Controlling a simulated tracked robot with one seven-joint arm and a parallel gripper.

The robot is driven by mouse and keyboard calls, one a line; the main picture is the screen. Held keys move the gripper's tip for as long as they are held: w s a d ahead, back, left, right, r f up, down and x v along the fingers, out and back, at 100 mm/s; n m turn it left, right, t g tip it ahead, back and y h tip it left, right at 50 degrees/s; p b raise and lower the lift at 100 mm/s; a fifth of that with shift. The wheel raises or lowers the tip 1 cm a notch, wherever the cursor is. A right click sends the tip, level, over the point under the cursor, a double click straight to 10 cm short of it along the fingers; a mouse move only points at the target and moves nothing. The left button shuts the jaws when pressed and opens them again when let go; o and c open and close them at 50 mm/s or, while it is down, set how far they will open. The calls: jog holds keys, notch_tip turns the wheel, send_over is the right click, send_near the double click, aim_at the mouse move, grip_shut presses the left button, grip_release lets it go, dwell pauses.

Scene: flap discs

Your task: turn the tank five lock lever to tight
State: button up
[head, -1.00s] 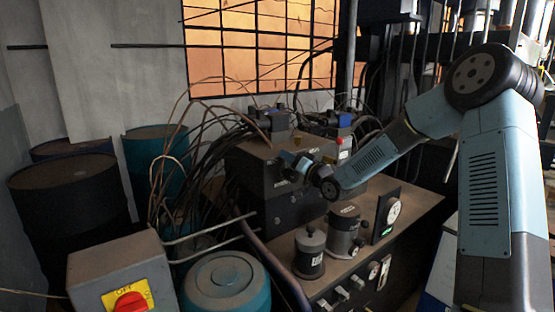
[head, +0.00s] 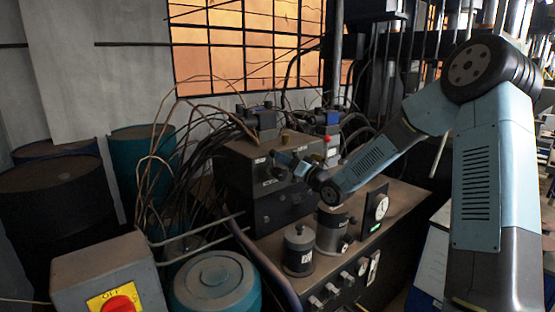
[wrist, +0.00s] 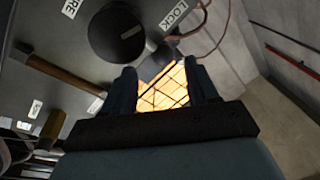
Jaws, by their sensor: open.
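In the wrist view my gripper (wrist: 165,88) is open, with nothing between its dark fingers. A grey panel face fills the upper left of that view. It carries a brownish bar-shaped lever (wrist: 65,75), a round black knob (wrist: 117,32) and a LOCK label (wrist: 172,14). The lever's end lies just left of the left finger; I cannot tell whether they touch. The tank number is not readable. In the head view my gripper (head: 284,158) is small and close to the front of a dark control box (head: 236,163); the lever is not clear there.
Hoses and cables crowd the box's left side. A switch box with a red knob (head: 120,304) and blue-green drum (head: 215,284) stand in front.

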aim_at(278, 167)
jog(key=v, duration=1)
jog(key=shift+w+a, duration=0.1)
jog(key=shift+a, duration=0.05)
jog(key=x, duration=1.3)
jog(key=shift+w+a+r, duration=0.15)
jog(key=shift+w+a, duration=0.05)
jog(key=shift+w, duration=0.1)
